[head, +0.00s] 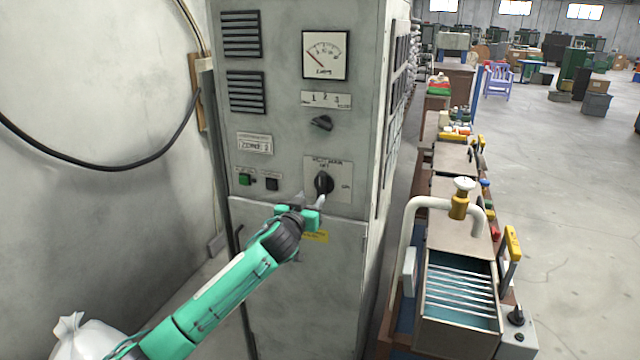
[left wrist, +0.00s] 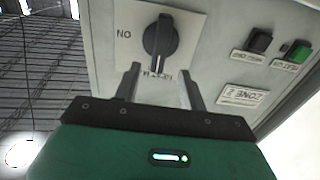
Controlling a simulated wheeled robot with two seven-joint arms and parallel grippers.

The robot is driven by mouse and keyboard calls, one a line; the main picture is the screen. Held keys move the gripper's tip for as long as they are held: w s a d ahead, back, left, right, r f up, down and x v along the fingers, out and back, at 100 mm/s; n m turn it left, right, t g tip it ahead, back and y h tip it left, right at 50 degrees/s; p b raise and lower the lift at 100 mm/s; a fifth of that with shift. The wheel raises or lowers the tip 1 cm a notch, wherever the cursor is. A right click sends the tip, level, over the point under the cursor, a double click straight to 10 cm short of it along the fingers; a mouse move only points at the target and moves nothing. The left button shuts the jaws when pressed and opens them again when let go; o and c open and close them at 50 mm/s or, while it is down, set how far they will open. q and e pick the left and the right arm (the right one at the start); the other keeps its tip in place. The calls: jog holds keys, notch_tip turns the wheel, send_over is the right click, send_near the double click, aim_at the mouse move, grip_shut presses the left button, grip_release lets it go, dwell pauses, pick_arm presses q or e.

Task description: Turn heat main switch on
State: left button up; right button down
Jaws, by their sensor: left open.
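The heat main switch is a black rotary knob (head: 323,183) on a pale plate on the grey cabinet front. Its handle stands about vertical, in line with the OFF mark above it, and the ON mark is to its right. The left wrist view shows the knob (left wrist: 159,45) upside down, with ON at the left. My left gripper (head: 311,203) is just below the knob in the head view. Its two fingers (left wrist: 160,80) are open toward the plate, with nothing visibly held between them. Whether they touch the plate is unclear. My right gripper is not in view.
A smaller black selector (head: 321,123) and a dial gauge (head: 326,55) are above the switch. A green button (head: 245,179) and a black button (head: 272,184) are to its left. A workbench with a metal trough (head: 459,318) and pipe stands right of the cabinet.

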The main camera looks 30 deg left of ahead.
aim_at(320, 187)
pick_arm(q)
jog(key=p+x, duration=0.2)
jog(key=x, duration=0.5)
jog(key=shift+w, duration=0.15)
jog(key=shift+w+a, duration=0.1)
jog(key=shift+w, duration=0.4)
jog(key=shift+c, duration=0.2)
grip_shut()
